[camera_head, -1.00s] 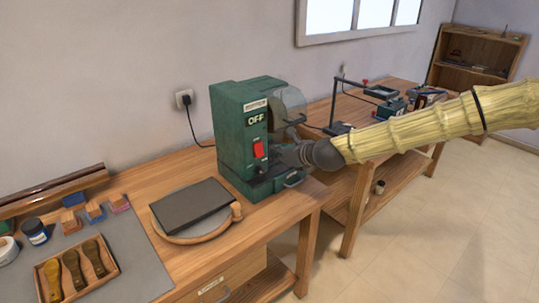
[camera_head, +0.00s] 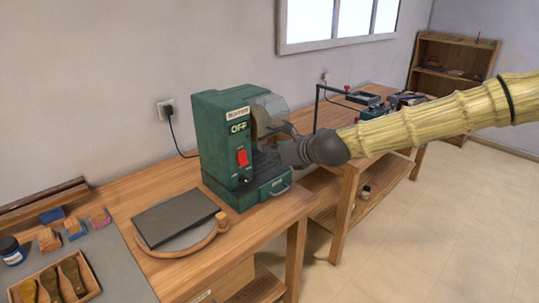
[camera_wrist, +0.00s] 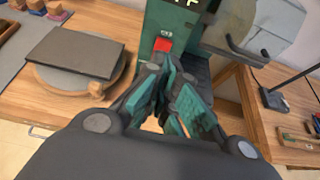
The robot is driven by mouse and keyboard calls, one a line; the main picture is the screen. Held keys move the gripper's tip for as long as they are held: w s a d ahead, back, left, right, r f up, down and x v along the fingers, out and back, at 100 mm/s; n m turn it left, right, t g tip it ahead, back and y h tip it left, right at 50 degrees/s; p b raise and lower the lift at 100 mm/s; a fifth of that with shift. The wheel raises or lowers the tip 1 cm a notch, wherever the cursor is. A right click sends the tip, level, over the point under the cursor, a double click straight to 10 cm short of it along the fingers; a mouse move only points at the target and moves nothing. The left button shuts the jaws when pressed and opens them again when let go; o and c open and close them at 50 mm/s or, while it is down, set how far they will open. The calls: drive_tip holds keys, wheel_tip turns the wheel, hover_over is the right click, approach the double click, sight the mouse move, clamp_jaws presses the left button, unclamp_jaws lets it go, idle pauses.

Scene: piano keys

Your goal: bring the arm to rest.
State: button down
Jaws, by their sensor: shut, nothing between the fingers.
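My arm, yellow and bamboo-like, reaches in from the right in the head view and ends in my dark gripper (camera_head: 275,152). The gripper is beside the front right of a green machine (camera_head: 222,140) marked OFF, with a red switch (camera_head: 242,158). In the wrist view, my gripper (camera_wrist: 172,95) has its fingers together and empty. The red switch (camera_wrist: 162,44) shows just beyond them. I cannot tell whether the fingers touch the machine.
A dark slab on a round board (camera_head: 180,244) lies left of the machine on the wooden bench. A tray of wooden-handled tools (camera_head: 55,285) and several small blocks lie further left. A second bench with a clamp frame (camera_head: 330,100) is behind the arm. Open floor (camera_head: 430,230) lies at right.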

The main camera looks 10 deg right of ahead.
drive_tip(key=s+f+n+g+h, duration=0.15)
drive_tip(key=s+f+n, duration=0.25)
drive_tip(key=s+f, duration=0.55)
drive_tip(key=s+f+n+g+h, duration=0.1)
drive_tip(key=s+f+n+g, duration=0.3)
drive_tip(key=f, duration=1)
drive_tip(key=s+f+n+g+h, duration=0.1)
drive_tip(key=s+f+n, duration=0.45)
drive_tip(key=f, duration=0.65)
drive_tip(key=s+d+f+n+g+h, duration=0.1)
drive_tip(key=s+d+f+n, duration=0.2)
drive_tip(key=s, duration=0.6)
drive_tip(key=s+d+f+n+g+h, duration=0.1)
drive_tip(key=s+d+f+n+g, duration=0.1)
drive_tip(key=s+f+n, duration=0.4)
drive_tip(key=s+d+f+n+g+h, duration=0.1)
drive_tip(key=s+d+f+n, duration=0.3)
drive_tip(key=s, duration=1)
drive_tip(key=shift+s+f+n, duration=0.2)
drive_tip(key=shift+f+n, duration=0.2)
drive_tip(key=shift+n, duration=0.85)
drive_tip(key=shift+g+h, duration=0.25)
